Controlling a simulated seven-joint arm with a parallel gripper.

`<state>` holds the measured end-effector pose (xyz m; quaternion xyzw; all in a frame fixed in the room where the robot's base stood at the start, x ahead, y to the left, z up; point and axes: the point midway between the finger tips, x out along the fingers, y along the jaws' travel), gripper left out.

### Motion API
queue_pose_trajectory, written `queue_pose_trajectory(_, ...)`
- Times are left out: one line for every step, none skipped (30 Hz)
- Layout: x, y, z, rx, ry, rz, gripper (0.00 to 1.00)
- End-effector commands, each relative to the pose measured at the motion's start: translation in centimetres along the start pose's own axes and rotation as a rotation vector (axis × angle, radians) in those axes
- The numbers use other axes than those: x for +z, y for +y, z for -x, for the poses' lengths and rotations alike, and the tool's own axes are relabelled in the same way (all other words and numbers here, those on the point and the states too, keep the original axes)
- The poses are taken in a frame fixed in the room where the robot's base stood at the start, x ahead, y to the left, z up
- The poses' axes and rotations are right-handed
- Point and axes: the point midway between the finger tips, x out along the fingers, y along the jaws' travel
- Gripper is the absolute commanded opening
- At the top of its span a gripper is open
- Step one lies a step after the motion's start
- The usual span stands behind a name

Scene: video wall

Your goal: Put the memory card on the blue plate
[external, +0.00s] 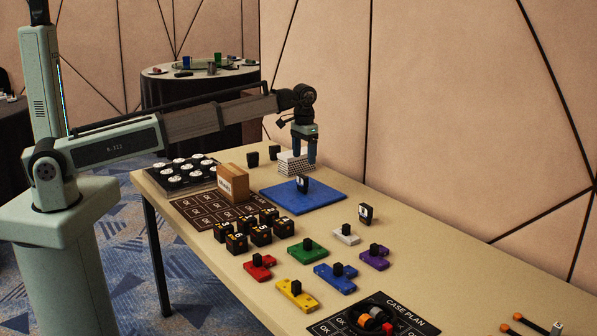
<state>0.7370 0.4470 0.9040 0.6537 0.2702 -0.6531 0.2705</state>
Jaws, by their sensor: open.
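The blue plate (330,197) lies flat on the table, in its middle part. A small upright black piece with a white mark, which looks like the memory card (302,184), stands on the plate. A similar black piece with a white mark (365,214) stands on the table to the right of the plate. The picture is too small to tell for sure which one is the memory card. My gripper (304,160) points down above the plate, just over the piece there.
A white stack (296,162) stands behind the plate. A cardboard box (233,184) is to its left. Several black numbered cubes (237,244) and coloured blocks with black knobs (308,251) stand in front. A black tray with white discs (187,170) is far left.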

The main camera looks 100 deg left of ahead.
Motion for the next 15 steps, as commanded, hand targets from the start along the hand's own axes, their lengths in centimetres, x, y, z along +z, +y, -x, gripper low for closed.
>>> queue_pose_trajectory(-0.04, 0.01, 0.52, 0.000, 0.000, 0.000, 0.80)
queue_pose_trajectory(-0.03, 0.01, 0.73, 0.000, 0.000, 0.000, 0.80)
queue_pose_trajectory(-0.02, 0.00, 0.96, 0.000, 0.000, 0.000, 0.80)
queue_pose_trajectory(-0.02, 0.00, 1.11, 0.000, 0.000, 0.000, 0.80)
queue_pose_trajectory(-0.01, 0.00, 1.23, 0.000, 0.000, 0.000, 0.80)
queue_pose_trajectory(-0.01, 0.00, 1.35, 0.000, 0.000, 0.000, 0.80)
queue_pose_trajectory(0.00, 0.00, 1.42, 0.000, 0.000, 0.000, 0.80)
queue_pose_trajectory(0.00, 0.00, 1.46, 0.000, 0.000, 0.000, 0.80)
queue_pose_trajectory(0.00, 0.00, 1.50, 0.000, 0.000, 0.000, 0.80)
queue_pose_trajectory(0.00, 0.00, 1.51, 0.000, 0.000, 0.000, 0.80)
queue_pose_trajectory(0.01, 0.00, 1.51, 0.000, 0.000, 0.000, 0.80)
queue_pose_trajectory(0.01, 0.00, 1.50, 0.000, 0.000, 0.000, 0.80)
queue_pose_trajectory(0.01, 0.00, 1.50, 0.000, 0.000, 0.000, 0.80)
queue_pose_trajectory(0.01, 0.00, 1.50, 0.000, 0.000, 0.000, 0.80)
queue_pose_trajectory(0.01, -0.01, 1.50, 0.000, 0.000, 0.000, 0.80)
